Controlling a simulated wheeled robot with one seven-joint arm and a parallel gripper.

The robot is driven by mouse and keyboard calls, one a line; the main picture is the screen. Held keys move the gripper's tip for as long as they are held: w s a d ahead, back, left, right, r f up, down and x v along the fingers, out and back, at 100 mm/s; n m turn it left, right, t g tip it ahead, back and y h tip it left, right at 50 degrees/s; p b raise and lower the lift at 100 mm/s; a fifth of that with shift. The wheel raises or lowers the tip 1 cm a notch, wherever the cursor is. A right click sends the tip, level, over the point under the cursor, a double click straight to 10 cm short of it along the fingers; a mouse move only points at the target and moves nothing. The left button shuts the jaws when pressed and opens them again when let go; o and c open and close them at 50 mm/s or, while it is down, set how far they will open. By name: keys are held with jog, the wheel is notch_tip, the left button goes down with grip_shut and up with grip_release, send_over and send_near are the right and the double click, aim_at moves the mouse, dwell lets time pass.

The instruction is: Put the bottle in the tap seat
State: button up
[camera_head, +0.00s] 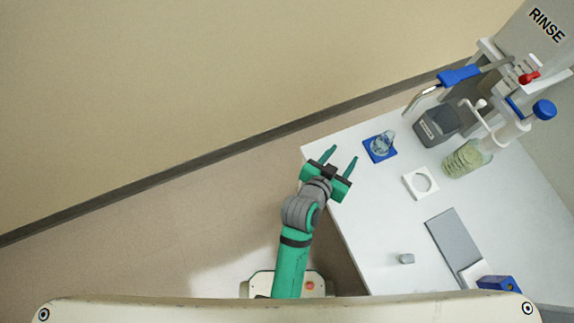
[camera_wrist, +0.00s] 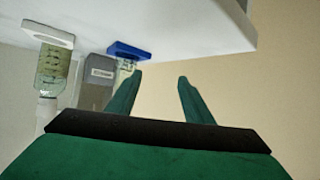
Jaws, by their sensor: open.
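A small clear bottle (camera_head: 383,142) stands on a blue square seat (camera_head: 371,156) near the far left edge of the white table. In the wrist view the blue seat (camera_wrist: 118,46) and part of the clear bottle (camera_wrist: 127,64) show just beyond the left fingertip. A white square seat with a round recess (camera_head: 408,178) lies to the right of the blue one and looks empty. I cannot tell which seat is the tap seat. My gripper (camera_head: 341,160) is open and empty, left of the bottle and apart from it; its fingers also show in the wrist view (camera_wrist: 160,76).
A dark grey container (camera_head: 437,126) and a column with pale green filling (camera_head: 463,161) stand behind the seats. A blue-handled tap (camera_head: 460,77) hangs near the RINSE panel (camera_head: 546,25). A grey plate (camera_head: 453,240), a small grey cylinder (camera_head: 406,258) and a blue box (camera_head: 498,284) lie nearer.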

jog(key=s+a+f+n+t+y, duration=0.2)
jog(key=s+a+n+y, duration=0.1)
jog(key=s+a, duration=0.4)
jog(key=s+a+r+n+t+y, duration=0.1)
jog(key=s+a+r+y, duration=0.1)
jog(key=s, duration=0.5)
jog(key=s+a+r+n+t+y, duration=0.2)
jog(key=s+a+r, duration=0.2)
jog(key=s+a, duration=0.3)
jog(key=shift+s+a+r+n, duration=0.15)
jog(key=shift+s+r+n, duration=0.15)
jog(key=shift+s+r, duration=0.15)
